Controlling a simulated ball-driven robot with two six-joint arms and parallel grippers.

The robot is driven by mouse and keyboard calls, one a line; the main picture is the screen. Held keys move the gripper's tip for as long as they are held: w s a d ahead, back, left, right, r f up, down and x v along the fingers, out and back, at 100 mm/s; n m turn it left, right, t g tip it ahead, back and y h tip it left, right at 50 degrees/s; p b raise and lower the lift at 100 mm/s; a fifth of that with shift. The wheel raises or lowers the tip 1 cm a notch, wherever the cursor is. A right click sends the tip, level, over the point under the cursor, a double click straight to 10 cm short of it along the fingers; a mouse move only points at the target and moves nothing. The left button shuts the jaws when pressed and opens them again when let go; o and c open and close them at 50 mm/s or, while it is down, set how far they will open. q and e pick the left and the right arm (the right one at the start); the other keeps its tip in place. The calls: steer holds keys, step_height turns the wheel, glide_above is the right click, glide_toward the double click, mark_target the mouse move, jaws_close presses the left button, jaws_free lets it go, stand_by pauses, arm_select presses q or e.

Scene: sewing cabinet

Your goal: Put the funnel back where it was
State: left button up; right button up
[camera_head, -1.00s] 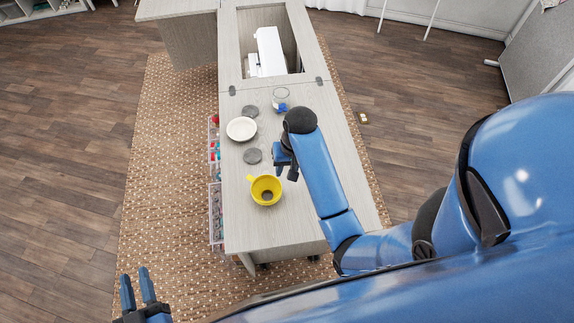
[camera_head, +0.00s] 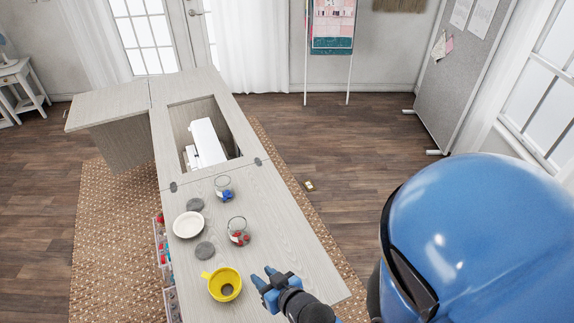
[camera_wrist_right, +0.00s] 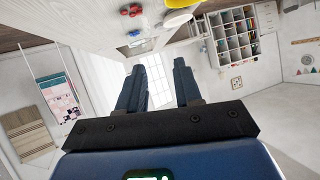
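The yellow funnel (camera_head: 226,286) sits wide end up on the near part of the cabinet top in the head view. Its yellow rim (camera_wrist_right: 178,19) also shows, cut off, at the top of the right wrist view. My right gripper (camera_head: 268,279) is just right of the funnel, apart from it. In the right wrist view the two blue fingers of the right gripper (camera_wrist_right: 159,75) stand apart with nothing between them. My left gripper is out of view.
On the cabinet top (camera_head: 280,235) stand a white bowl (camera_head: 188,225), a jar with red pieces (camera_head: 239,238), a jar with blue pieces (camera_head: 224,194) and two grey discs (camera_head: 205,250) (camera_head: 195,205). A white sewing machine (camera_head: 206,142) sits in the recess behind.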

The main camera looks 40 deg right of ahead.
steer(key=s+r+n+t, duration=0.1)
steer(key=s+r+t, duration=0.4)
steer(key=s+r, duration=0.4)
steer(key=shift+r+n, duration=0.3)
steer(key=shift+r, duration=0.6)
